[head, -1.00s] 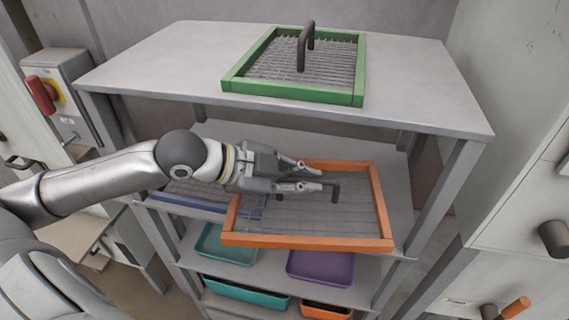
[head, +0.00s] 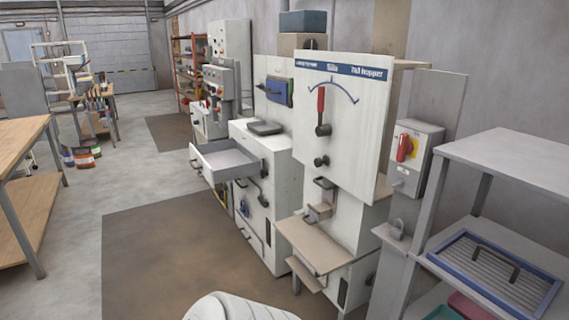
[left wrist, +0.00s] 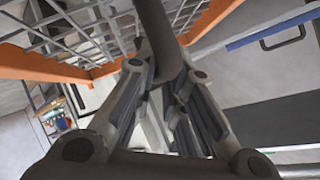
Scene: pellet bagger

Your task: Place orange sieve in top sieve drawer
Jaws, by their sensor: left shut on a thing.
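In the left wrist view my left gripper (left wrist: 165,85) is shut on the dark handle (left wrist: 155,30) of the orange sieve (left wrist: 45,66). The sieve's orange frame and grey wire mesh fill the upper left of that view; the rest of it is cut off. Neither the sieve nor the left gripper shows in the head view. There, an upper drawer (head: 215,171) stands pulled out from a white cabinet (head: 270,200) and looks empty. Another drawer front with a handle (head: 250,238) is shut lower down. My right gripper is in neither view.
A tall machine panel (head: 340,120) with a red lever stands right of the drawer, with a small ledge (head: 315,245) below. A blue-framed sieve (head: 490,268) lies on the rack at right. A wooden table (head: 20,130) is at left; floor before the drawer is clear.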

